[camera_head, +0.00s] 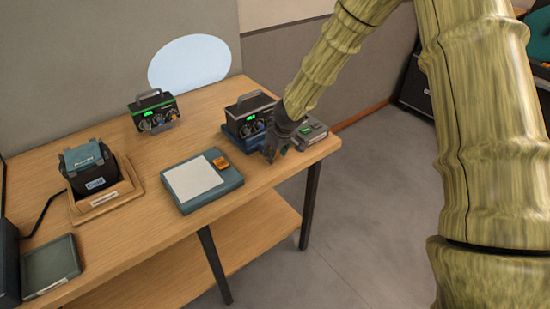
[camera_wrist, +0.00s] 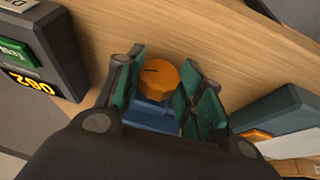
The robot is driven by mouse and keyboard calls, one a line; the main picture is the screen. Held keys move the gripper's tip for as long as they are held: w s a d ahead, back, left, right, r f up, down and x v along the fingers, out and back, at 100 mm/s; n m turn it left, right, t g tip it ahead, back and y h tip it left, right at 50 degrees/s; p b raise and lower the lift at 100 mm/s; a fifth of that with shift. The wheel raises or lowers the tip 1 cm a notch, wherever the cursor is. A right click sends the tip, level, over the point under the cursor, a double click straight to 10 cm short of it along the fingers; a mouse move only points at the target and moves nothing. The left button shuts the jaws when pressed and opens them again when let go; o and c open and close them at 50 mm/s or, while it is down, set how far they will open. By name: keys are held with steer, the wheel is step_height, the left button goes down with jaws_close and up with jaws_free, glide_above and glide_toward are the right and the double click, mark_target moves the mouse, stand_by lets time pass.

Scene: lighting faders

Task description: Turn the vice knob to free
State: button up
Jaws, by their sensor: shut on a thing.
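The vice knob (camera_wrist: 172,76) is orange and faceted, with a dark line on its face that points left in the wrist view. It stands on a blue part (camera_wrist: 150,115). My gripper (camera_wrist: 160,88) has its green-padded fingers closed around the knob, one on each side. In the head view my gripper (camera_head: 272,152) reaches down at the table's right end and hides the knob. Beside it, a blue base (camera_head: 232,141) sits under a black box (camera_head: 252,108) with a green display. I cannot read any marking by the knob.
A grey device (camera_head: 311,133) with a display stands right of my gripper, close to the table edge. A teal box with a white top (camera_head: 193,180) lies to the left. A second black box (camera_head: 152,112) and a wooden tray (camera_head: 104,202) stand farther left.

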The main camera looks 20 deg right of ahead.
steer(key=shift+r+b, duration=0.15)
steer(key=shift+b, duration=0.5)
steer(key=o, duration=1)
steer(key=v, duration=1.1)
steer(key=shift+s+r, duration=0.3)
steer(key=shift+a, duration=0.15)
